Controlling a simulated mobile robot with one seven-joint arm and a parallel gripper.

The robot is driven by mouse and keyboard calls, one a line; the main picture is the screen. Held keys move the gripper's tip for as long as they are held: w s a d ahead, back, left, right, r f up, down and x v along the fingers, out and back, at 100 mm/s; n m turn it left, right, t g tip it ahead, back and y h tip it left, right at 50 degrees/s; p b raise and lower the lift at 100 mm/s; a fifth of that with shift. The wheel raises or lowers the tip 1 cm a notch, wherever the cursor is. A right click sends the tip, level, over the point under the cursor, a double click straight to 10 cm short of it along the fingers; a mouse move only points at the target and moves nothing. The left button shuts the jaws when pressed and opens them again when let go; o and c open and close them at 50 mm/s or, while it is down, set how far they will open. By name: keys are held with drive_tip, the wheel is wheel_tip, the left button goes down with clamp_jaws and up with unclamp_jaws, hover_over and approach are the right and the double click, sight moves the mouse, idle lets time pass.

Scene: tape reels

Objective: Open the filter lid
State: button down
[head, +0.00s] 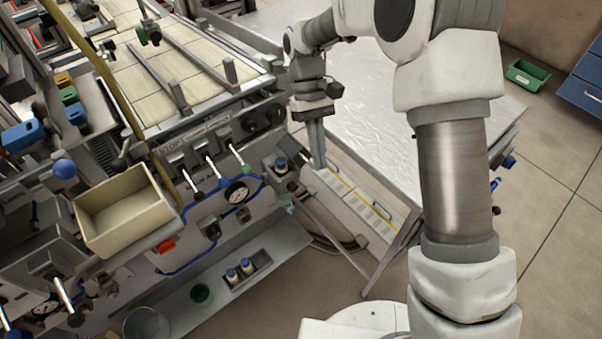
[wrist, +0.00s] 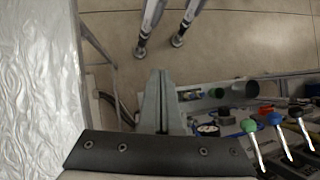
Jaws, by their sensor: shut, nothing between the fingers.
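My gripper (head: 318,164) is shut and empty, pointing down in the gap between the machine's front panel and the silver-topped table. Its closed fingers also show in the wrist view (wrist: 158,76). I cannot clearly make out a filter lid. A small dark fitting with a blue-and-white part (head: 282,165) sits on the panel, just left of my fingertips, with a visible gap between them. A similar blue part (wrist: 224,116) shows right of my fingers in the wrist view. Whether either is the filter, and whether its lid is open or shut, I cannot tell.
The silver-topped table (head: 380,110) stands to the right. A beige bin (head: 124,213) hangs at left. A low shelf (head: 272,240) holds small bottles and a green cup.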

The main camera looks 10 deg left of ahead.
sight(299, 155)
drive_tip(key=s+a+n+t+h+b, duration=0.15)
drive_tip(key=s+a+n+t, duration=0.45)
drive_tip(key=n, duration=0.6)
drive_tip(key=s+a+n+t+h+b, duration=0.1)
drive_tip(key=s+a+n+t+b, duration=0.2)
drive_tip(key=n+t, duration=0.6)
drive_tip(key=w+d+f+n+g+b, duration=0.1)
drive_tip(key=w+d+f+g+b, duration=0.1)
drive_tip(key=w, duration=0.6)
drive_tip(key=d+f+b, duration=0.1)
drive_tip(key=d+f, duration=0.1)
drive_tip(key=d, duration=0.1)
drive_tip(key=shift+d+f+n+b, duration=0.15)
drive_tip(key=shift+f+n+b, duration=0.15)
drive_tip(key=shift+n, duration=0.1)
drive_tip(key=shift+r+y+p, duration=0.2)
drive_tip(key=shift+y+p, duration=0.05)
drive_tip(key=shift+p, duration=0.05)
drive_tip(key=shift+w+d+g+p, duration=0.1)
drive_tip(key=shift+g+p, duration=0.2)
drive_tip(key=shift+p, duration=0.25)
drive_tip(key=shift+w+d+r+g+y+p, duration=0.25)
drive_tip(key=shift+g+y+p, duration=0.35)
drive_tip(key=shift+p, duration=1.25)
